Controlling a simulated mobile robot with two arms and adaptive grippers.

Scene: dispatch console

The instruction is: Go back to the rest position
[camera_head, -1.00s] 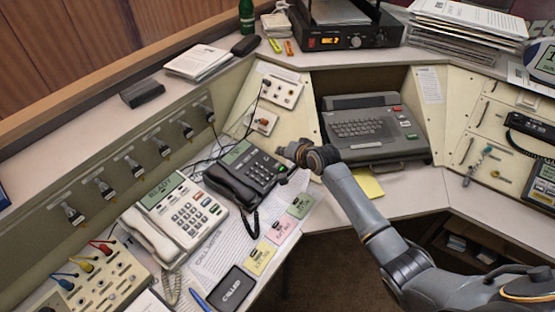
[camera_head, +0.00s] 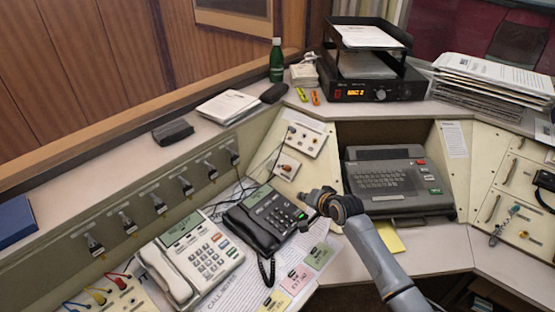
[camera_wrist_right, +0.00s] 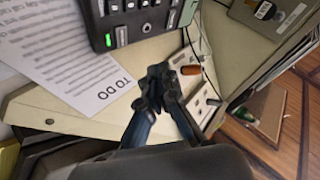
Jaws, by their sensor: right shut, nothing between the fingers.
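My right gripper (camera_head: 316,205) is at the right side of the black desk phone (camera_head: 264,212) in the head view, over the desk and in front of the grey keyboard terminal (camera_head: 384,182). In the right wrist view the gripper's dark fingers (camera_wrist_right: 157,82) are together with nothing between them. The black phone, with a lit green key, shows at the top of that view (camera_wrist_right: 128,20), apart from the fingertips. A sheet headed TO DO (camera_wrist_right: 72,60) lies on the desk beside the phone. My left gripper is not in view.
A white phone (camera_head: 192,258) stands left of the black one. Colored note cards (camera_head: 298,279) lie in front. A radio unit (camera_head: 372,88) with paper trays, a green bottle (camera_head: 276,60) and a paper stack (camera_head: 490,85) stand on the upper ledge. Toggle switches line the left panel.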

